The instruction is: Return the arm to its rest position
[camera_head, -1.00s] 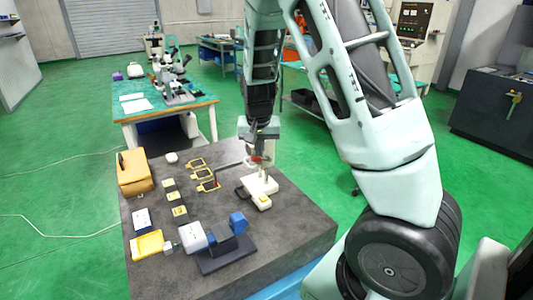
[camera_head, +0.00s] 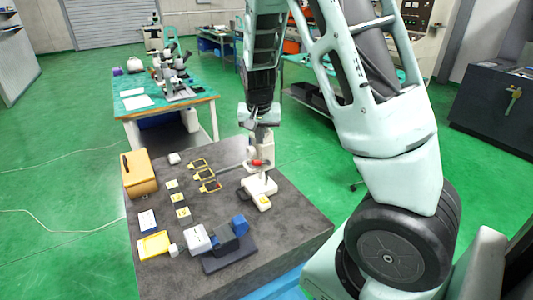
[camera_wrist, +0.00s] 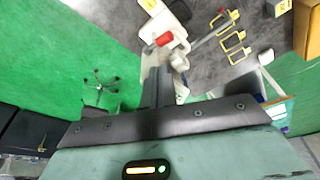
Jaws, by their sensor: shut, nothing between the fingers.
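My gripper (camera_head: 258,124) hangs from the arm above the far right part of the dark stone table (camera_head: 290,228). In the wrist view my dark gripper fingers (camera_wrist: 166,88) are together, with nothing seen between them.
On the table are a tan box (camera_head: 141,175), yellow-framed pieces (camera_head: 206,176), small white-topped blocks (camera_head: 179,199), a yellow tray (camera_head: 154,245) and a blue-and-black fixture (camera_head: 230,246). A bench with microscopes (camera_head: 165,92) stands behind. Green floor lies open at left.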

